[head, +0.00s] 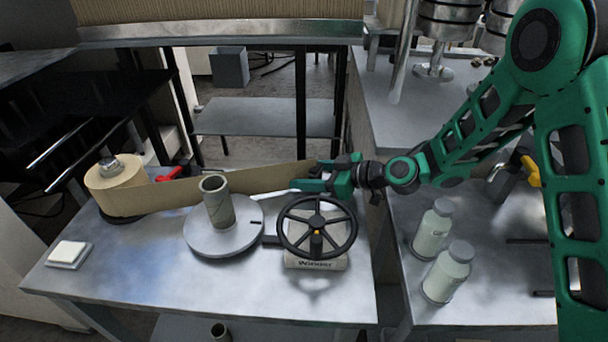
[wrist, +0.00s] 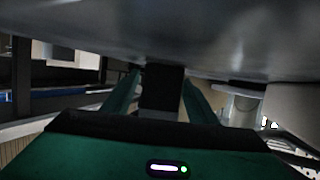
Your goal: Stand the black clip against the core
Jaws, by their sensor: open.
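The core (head: 218,202) is a grey-brown tube standing upright on a round metal disc (head: 228,240). A small black mark (head: 256,223) lies on the disc, right of the core; I cannot tell whether it is the black clip. My gripper (head: 298,184) is open, level, and points left, to the right of the core and behind the handwheel. In the wrist view, its green fingers (wrist: 160,95) stand apart on either side of a dark block (wrist: 162,88). I cannot tell whether this block is the clip or whether the fingers touch it.
A kraft roll (head: 118,185) sits at the left, its paper strip (head: 170,196) running behind the core towards my gripper. A red object (head: 172,173) lies by the roll. A black handwheel (head: 317,226) stands in front of my gripper. Two bottles (head: 447,272) stand right.

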